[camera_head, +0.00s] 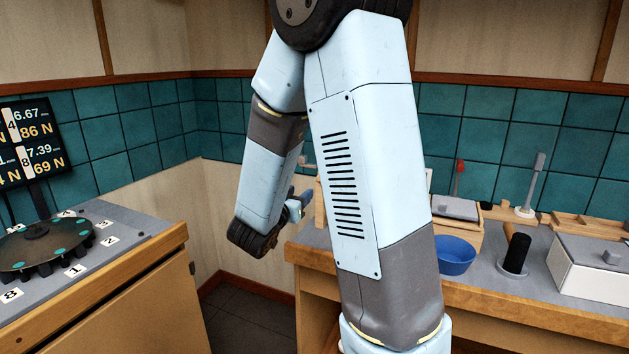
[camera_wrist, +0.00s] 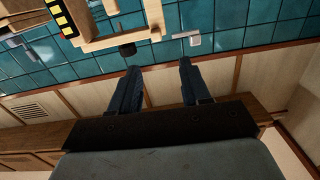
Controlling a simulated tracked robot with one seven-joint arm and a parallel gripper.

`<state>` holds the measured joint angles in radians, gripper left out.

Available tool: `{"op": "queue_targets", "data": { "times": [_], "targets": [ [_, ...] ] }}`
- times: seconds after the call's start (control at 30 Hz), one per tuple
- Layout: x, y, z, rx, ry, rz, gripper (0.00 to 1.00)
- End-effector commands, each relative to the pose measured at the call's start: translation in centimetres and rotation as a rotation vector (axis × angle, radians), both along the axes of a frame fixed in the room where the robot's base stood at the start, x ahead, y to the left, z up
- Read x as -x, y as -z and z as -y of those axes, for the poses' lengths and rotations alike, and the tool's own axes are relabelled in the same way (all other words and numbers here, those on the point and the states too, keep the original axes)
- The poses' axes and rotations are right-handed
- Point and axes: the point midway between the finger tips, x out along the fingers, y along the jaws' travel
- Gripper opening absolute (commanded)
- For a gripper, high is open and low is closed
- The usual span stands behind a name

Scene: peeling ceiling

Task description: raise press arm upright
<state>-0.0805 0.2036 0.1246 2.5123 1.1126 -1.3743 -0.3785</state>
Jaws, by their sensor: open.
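I cannot clearly make out a press arm. In the head view, a grey upright lever (camera_head: 535,180) on a white base and a red-tipped upright rod (camera_head: 460,178) stand at the back of the right bench; I cannot tell whether either belongs to a press. My gripper (camera_head: 303,200) is beside the left end of that bench, partly hidden by my arm. In the wrist view my gripper (camera_wrist: 157,70) is open and empty, with its two dark fingers apart. Beyond the fingertips are a wooden frame (camera_wrist: 98,42), a black knob (camera_wrist: 128,50) and a pale block with a rod (camera_wrist: 195,40).
The right bench (camera_head: 560,318) holds a blue bowl (camera_head: 455,257), a black cylinder (camera_head: 516,252) and a white box with a grey lid (camera_head: 595,280). A left bench (camera_head: 110,315) carries a dark round turntable (camera_head: 40,248) and a display (camera_head: 28,145). My arm hides the middle.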

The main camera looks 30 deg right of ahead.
Motion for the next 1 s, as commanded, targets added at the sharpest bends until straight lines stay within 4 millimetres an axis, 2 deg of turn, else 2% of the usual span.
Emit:
{"op": "queue_targets", "data": {
  "times": [0.27,0.7,1.0],
  "targets": [
    [-0.5,0.2,1.6,0.026,0.037,0.001,0.47],
    [-5.0,0.2,7.9,0.025,0.043,0.0,0.47],
    [-7.4,0.2,11.0,0.024,0.041,0.001,0.47]
  ]
}}
